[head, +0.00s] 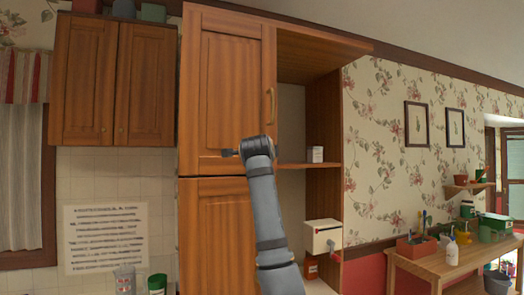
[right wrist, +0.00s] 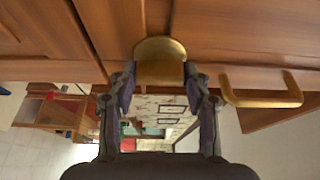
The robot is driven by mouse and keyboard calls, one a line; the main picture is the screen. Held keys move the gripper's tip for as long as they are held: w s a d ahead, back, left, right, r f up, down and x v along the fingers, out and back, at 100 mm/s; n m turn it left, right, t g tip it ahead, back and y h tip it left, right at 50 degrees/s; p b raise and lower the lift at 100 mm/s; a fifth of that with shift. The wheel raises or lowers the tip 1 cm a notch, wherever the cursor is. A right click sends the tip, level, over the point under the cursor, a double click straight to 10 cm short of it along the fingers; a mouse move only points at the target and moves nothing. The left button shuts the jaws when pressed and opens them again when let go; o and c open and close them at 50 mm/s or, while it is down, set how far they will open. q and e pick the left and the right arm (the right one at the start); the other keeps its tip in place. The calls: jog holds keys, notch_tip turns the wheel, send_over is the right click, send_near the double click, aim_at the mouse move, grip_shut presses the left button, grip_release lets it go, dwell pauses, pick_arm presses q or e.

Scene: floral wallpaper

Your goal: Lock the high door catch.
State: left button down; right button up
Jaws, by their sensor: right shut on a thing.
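The tall wooden cabinet has an upper door (head: 224,85) with a brass handle (head: 270,105) near its right edge; the handle also shows in the right wrist view (right wrist: 262,98). The rounded brass door catch (right wrist: 160,62) shows in the right wrist view, against the wood and apart from the handle. My right gripper (right wrist: 160,80) has its fingers on either side of the catch and is shut on it. In the head view my right arm hides the catch and most of the gripper at the door's lower right. My left gripper is not in view.
A lower door (head: 213,235) sits under the upper one. Open shelves to the right hold a small white box (head: 315,154) and a white box with a crank (head: 323,237). A wall cabinet (head: 115,80) hangs at left. A cluttered table (head: 450,262) stands far right.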

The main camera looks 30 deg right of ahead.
jog(key=shift+m+g, duration=0.3)
jog(key=shift+m, duration=0.2)
jog(key=o, duration=1.2)
jog(key=shift+c, duration=0.2)
jog(key=v, duration=1.2)
jog(key=shift+f, duration=0.1)
